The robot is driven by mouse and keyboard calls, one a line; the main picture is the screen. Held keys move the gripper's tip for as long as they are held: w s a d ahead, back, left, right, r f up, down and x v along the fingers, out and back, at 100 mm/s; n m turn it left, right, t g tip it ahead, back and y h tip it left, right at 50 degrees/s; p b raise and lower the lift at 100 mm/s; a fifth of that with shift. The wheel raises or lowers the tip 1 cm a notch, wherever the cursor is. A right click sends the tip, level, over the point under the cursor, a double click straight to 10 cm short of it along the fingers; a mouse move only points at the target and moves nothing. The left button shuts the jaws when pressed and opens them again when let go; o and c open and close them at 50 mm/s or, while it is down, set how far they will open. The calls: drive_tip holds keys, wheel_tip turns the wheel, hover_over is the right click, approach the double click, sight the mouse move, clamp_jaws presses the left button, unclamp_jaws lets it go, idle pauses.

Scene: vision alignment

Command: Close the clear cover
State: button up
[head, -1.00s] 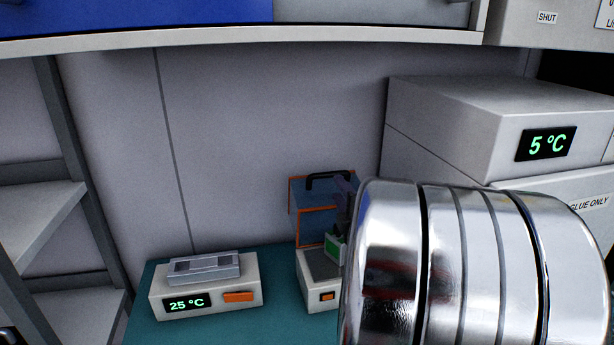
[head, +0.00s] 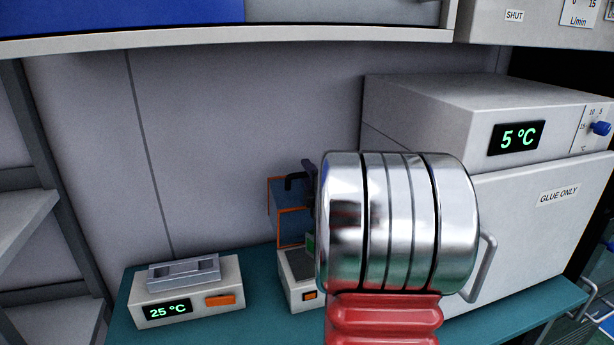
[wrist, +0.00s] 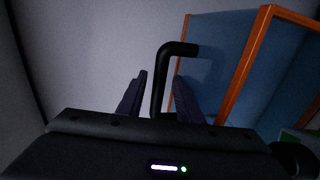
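The clear cover (head: 292,225) is a bluish see-through box with orange edges. It stands raised at the back of a small grey device (head: 298,283) on the bench. Its black handle (wrist: 163,75) shows in the wrist view between the two dark fingers of my gripper (wrist: 158,97). The fingers are apart, one on each side of the handle, with a visible gap on the left; the right finger lies close to it. The cover's orange frame (wrist: 243,72) is to the right. In the head view, my arm hides the device's right part and most of my gripper.
A white unit reading 25 °C (head: 187,294) stands left of the device on the teal bench (head: 240,325). A shelf (head: 230,40) runs overhead. A grey wall is behind.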

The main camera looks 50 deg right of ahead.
drive_tip(key=shift+c, duration=0.4)
clamp_jaws()
